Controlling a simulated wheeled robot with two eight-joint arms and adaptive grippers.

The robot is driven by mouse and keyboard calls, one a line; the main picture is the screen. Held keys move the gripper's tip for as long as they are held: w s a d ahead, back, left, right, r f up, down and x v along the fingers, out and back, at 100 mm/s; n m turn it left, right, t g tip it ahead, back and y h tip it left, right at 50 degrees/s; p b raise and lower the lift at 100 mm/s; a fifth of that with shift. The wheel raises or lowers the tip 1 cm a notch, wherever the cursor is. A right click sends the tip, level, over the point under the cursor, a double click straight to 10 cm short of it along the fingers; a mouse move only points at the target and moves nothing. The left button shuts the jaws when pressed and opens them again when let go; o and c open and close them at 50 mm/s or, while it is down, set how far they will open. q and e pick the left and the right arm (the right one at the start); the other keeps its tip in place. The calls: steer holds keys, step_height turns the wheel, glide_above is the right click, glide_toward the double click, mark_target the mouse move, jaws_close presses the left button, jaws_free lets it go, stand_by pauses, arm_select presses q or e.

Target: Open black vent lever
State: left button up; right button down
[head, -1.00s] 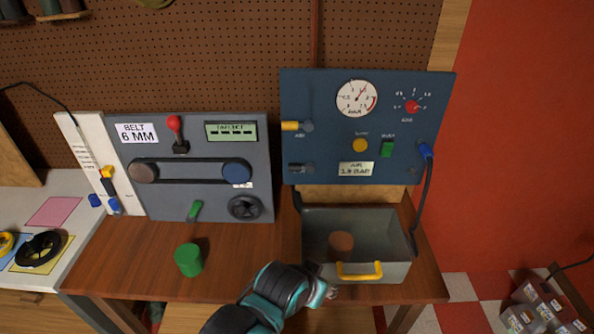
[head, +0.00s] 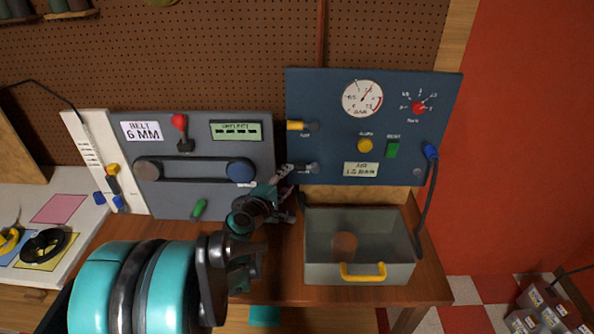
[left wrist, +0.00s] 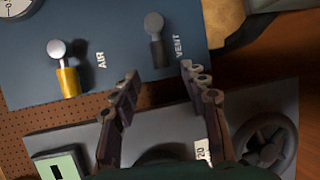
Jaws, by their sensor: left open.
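The black vent lever (head: 300,168) is at the lower left of the blue panel (head: 375,125) in the head view. In the left wrist view the lever (left wrist: 157,46) has a grey round end and stands beside the word VENT. My left gripper (head: 287,188) is open just left of and slightly below the lever in the head view. In the left wrist view its two fingers (left wrist: 160,88) are spread apart, with the lever beyond the gap between their tips. No contact with the lever shows. My right gripper is out of view.
The yellow air lever (head: 297,126) sits above the vent lever. A grey bin (head: 325,272) with a yellow handle stands below the panel. A grey belt board (head: 205,205) is at the left, close behind my left wrist.

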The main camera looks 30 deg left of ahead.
mark_target(297, 169)
arm_select(q)
steer(key=b+x, duration=0.1)
steer(key=x, duration=0.6)
steer(key=shift+w+d+f+b, duration=0.1)
steer(key=shift+w+b, duration=0.05)
steer(key=shift+b, duration=0.2)
jaws_close()
